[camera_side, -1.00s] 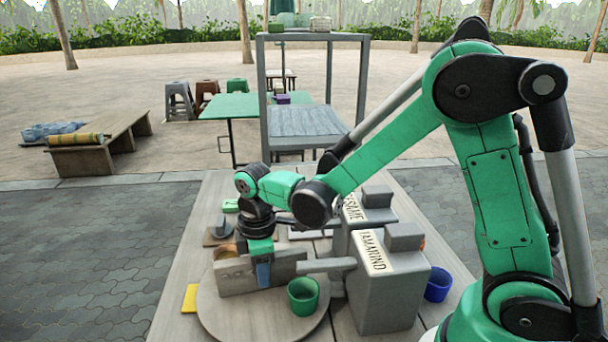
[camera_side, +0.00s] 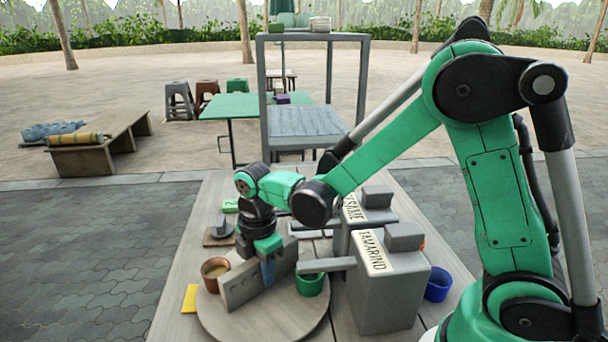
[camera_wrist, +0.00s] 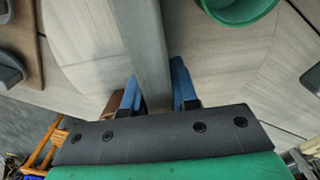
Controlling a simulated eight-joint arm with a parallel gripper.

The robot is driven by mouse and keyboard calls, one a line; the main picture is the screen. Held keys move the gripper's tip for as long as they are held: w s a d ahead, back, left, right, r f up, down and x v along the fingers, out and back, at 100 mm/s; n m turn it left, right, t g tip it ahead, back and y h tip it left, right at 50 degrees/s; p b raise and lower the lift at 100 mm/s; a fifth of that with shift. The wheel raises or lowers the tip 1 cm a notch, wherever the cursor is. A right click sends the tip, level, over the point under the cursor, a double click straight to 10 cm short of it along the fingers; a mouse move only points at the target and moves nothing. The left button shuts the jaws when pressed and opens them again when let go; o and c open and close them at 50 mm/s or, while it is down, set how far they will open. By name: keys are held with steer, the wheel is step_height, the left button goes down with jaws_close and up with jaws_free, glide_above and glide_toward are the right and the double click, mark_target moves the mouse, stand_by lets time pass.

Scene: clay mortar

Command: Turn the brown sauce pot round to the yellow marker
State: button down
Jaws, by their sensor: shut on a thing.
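The brown sauce pot (camera_side: 214,274) stands on the left part of a round wooden turntable (camera_side: 290,318), near its edge. The yellow marker (camera_side: 190,298) lies flat on the table just outside the turntable, in front of and left of the pot, a short gap away. A grey upright divider (camera_side: 246,284) crosses the turntable between the brown pot and a green pot (camera_side: 310,283). My gripper (camera_side: 268,271) is shut on the divider; the wrist view shows its blue fingers (camera_wrist: 157,90) on both sides of the divider (camera_wrist: 148,45). Only a brown sliver shows beside the fingers there.
The grey TAMARIND dispenser (camera_side: 392,300) stands right of the turntable, its spout (camera_side: 326,265) reaching over the green pot. The SESAME dispenser (camera_side: 366,212) is behind it. A blue pot (camera_side: 438,284) stands at right. A small board (camera_side: 219,237) with a grey item lies behind the turntable.

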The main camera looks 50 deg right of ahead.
steer(key=shift+n, duration=0.8)
steer(key=c, duration=0.7)
jaws_free()
steer(key=shift+r, duration=0.1)
steer(key=shift+r, duration=2.75)
